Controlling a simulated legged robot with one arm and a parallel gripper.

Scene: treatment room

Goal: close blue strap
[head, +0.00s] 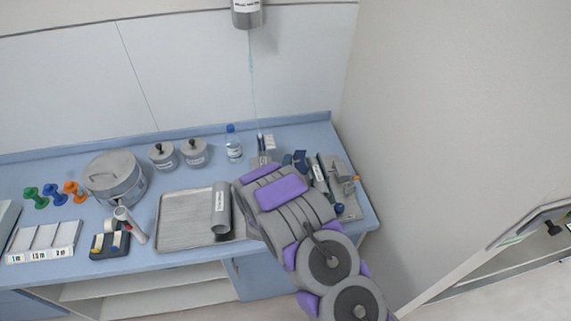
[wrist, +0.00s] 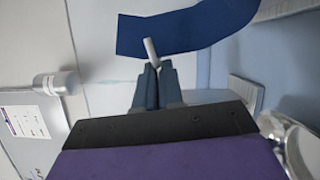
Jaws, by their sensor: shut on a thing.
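The blue strap (wrist: 185,30) is a wide dark blue band across the top of the wrist view. Its left end is cut square and its right side curves upward out of view. My gripper (wrist: 152,72) is just below it, with its two fingers close together on a small pale rod (wrist: 151,50). The rod's upper end overlaps the strap's lower edge. I cannot tell whether the rod is fixed to the strap. In the head view a dark blue piece (head: 297,160), possibly the strap, shows beyond my arm, which hides my gripper there.
The blue counter (head: 75,210) holds a metal tray (head: 183,220), a lidded pot (head: 115,178), two lidded jars (head: 195,152) and a bottle (head: 234,145). Instruments crowd the right end near the wall. A dispenser (head: 246,14) hangs above.

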